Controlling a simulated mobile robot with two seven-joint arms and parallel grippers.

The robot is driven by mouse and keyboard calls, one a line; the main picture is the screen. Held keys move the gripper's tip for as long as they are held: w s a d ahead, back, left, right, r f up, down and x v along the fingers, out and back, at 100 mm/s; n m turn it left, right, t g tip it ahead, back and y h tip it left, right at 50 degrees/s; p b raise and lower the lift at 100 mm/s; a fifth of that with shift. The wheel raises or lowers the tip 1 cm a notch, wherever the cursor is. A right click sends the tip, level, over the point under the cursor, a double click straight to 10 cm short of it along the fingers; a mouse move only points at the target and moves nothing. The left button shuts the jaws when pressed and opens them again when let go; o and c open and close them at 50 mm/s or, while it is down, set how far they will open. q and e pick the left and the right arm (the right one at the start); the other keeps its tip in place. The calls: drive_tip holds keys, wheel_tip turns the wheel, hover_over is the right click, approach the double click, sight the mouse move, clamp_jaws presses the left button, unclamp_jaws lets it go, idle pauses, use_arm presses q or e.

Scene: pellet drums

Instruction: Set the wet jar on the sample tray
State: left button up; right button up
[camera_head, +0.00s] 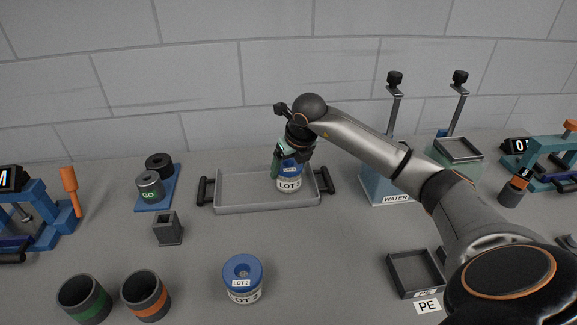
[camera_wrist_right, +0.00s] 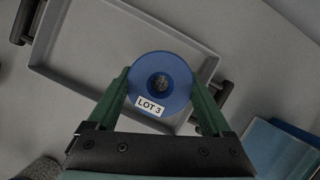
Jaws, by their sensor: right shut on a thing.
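The jar marked LOT 3 (camera_head: 290,182) has a blue lid with a dark centre hole and a pale body. My right gripper (camera_head: 289,165) comes from above and is shut on this jar. In the right wrist view the green fingers hold the jar's lid (camera_wrist_right: 179,84) from both sides. The jar is upright over the right half of the grey sample tray (camera_head: 238,192); I cannot tell whether its base touches the tray floor. The rest of the tray is empty. My left gripper is not in view.
A second blue-lidded jar, LOT 2 (camera_head: 243,284), stands in front of the tray. A WATER container (camera_head: 385,190) stands right of the tray. A small dark square cup (camera_head: 167,229), green-banded cup (camera_head: 84,299) and orange-banded cup (camera_head: 146,295) are at left. A PE bin (camera_head: 413,273) is front right.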

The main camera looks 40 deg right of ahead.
drive_tip(key=shift+f, duration=0.25)
drive_tip(key=shift+f, duration=0.15)
drive_tip(key=o, duration=1.5)
drive_tip(key=shift+r, duration=0.2)
drive_tip(key=v, duration=1.2)
drive_tip(key=shift+b, duration=0.3)
drive_tip(key=shift+f, duration=0.1)
